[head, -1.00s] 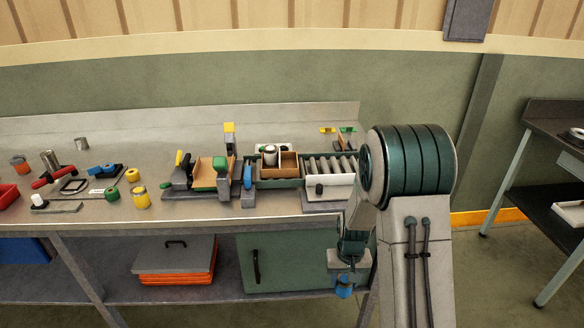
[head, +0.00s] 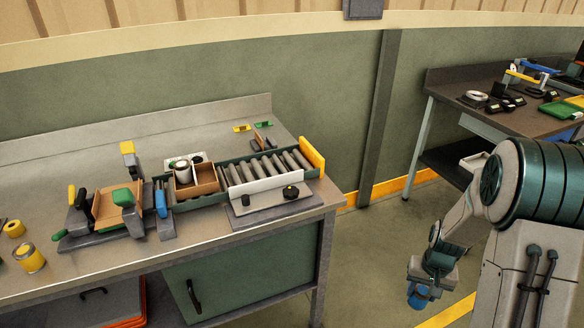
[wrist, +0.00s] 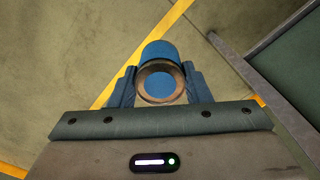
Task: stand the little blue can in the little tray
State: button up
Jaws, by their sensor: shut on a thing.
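The little blue can (head: 419,300) hangs below my gripper (head: 421,286) in the head view, over the floor right of the long bench. In the wrist view the can (wrist: 160,52) sits between the two blue fingers of my gripper (wrist: 161,88), which are shut on it. Its round end faces the camera. I cannot tell for sure which thing is the little tray. A small green tray-like thing (head: 561,108) lies on the dark table at the right. A brown open box (head: 206,179) with a pale can stands by the rollers.
The long metal bench (head: 246,235) is at the left, with a roller track (head: 263,166) and clamps on it. The dark table (head: 520,118) at the right holds several small black items (head: 492,103). Clear floor (head: 375,240) lies between them.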

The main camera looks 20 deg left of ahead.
aim_at(209, 186)
jog(key=z, duration=0.5)
jog(key=k, duration=1)
jog(key=u, duration=1.8)
jog(key=i, duration=0.5)
jog(key=u, duration=0.1)
